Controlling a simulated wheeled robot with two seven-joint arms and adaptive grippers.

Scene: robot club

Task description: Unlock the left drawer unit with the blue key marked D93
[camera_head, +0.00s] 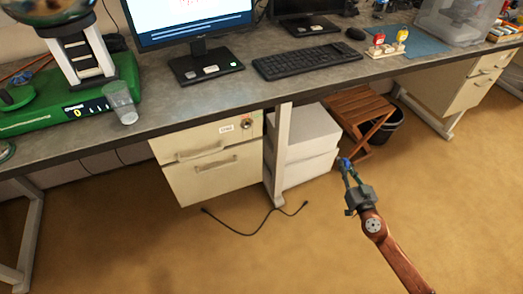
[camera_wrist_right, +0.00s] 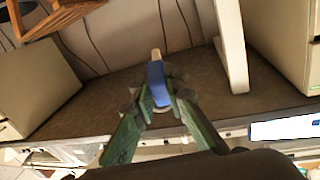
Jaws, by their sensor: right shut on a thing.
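The left drawer unit (camera_head: 205,165) is cream with two drawer fronts and hangs under the desk. Its round lock (camera_head: 247,123) is at the upper right of the front, beside a small white label (camera_head: 226,128) too small to read. My right gripper (camera_head: 347,166) is shut on the blue key (camera_wrist_right: 156,84), in front of and right of the unit, apart from it. In the right wrist view the key sticks out between the green fingertips (camera_wrist_right: 160,104), its pale end pointing away. Its marking cannot be read. My left gripper is not in view.
A pale desk leg (camera_head: 280,155) stands between the drawer unit and white boxes (camera_head: 308,150). A wooden stool (camera_head: 360,110) and another drawer unit (camera_head: 455,90) are farther right. A rack (camera_head: 381,50) holds red and yellow-headed keys. A black cable (camera_head: 245,233) lies on open floor.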

